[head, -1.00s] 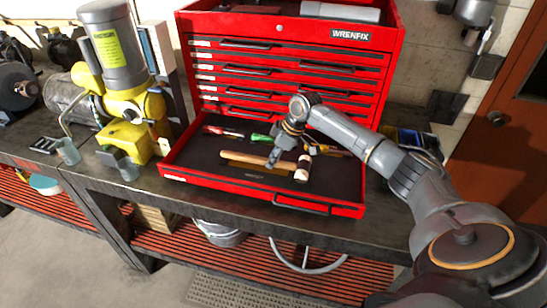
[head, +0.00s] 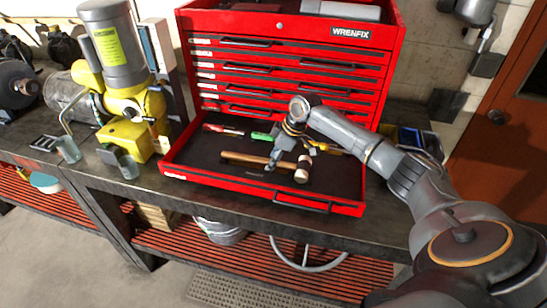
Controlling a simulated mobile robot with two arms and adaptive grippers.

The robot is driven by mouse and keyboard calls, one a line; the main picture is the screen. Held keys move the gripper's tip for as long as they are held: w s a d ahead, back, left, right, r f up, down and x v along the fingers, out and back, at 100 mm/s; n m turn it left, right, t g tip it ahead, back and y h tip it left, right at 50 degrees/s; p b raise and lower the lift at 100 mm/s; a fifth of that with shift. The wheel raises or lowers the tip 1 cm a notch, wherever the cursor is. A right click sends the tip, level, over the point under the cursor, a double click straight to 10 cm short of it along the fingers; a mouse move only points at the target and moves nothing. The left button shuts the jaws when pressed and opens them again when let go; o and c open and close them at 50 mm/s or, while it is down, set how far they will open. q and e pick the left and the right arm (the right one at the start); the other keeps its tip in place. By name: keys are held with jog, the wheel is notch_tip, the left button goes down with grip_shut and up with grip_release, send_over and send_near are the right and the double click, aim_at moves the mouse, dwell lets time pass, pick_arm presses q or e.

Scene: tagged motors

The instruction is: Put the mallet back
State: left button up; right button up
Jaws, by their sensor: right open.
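The mallet (head: 241,158) lies in the pulled-out red drawer (head: 228,182), on its dark lining. Its wooden handle points left and its pale-ended head (head: 302,171) is at the right. My right gripper (head: 273,163) is open, reaching down over the handle close to the head. One finger shows in front of the handle; whether it touches is too small to tell. My left gripper is not in view.
Behind the mallet in the drawer lie a red screwdriver (head: 222,130), a green-handled tool (head: 262,136) and a yellow-handled tool (head: 331,151). The red chest (head: 290,55) rises behind. A yellow machine (head: 125,130) stands left. The drawer's right front is bare.

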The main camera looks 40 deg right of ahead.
jog(key=v, duration=1.2)
jog(key=shift+r, duration=0.1)
